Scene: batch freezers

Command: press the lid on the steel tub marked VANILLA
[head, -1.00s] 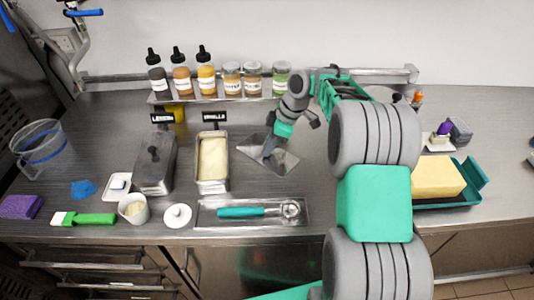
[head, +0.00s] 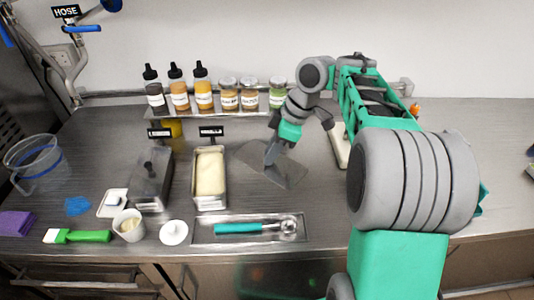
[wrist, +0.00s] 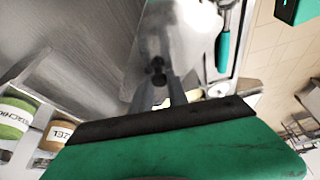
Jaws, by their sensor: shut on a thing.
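The open steel tub (head: 196,190) stands on the counter behind the utensil tray, filled with cream-coloured ice cream. Its black VANILLA sign (head: 211,131) stands behind it. The lid (head: 285,174) is a flat steel plate right of the tub, apart from it. My gripper (head: 270,155) is over the lid; in the wrist view my gripper (wrist: 158,76) is shut on the lid's dark knob (wrist: 158,66). The lid (wrist: 185,40) fills the upper middle there. I cannot tell whether it touches the counter.
A tray (head: 205,238) with a teal-handled scoop lies in front. Bottles and jars line a rack (head: 210,112) behind. A white cup (head: 129,225) stands at front left.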

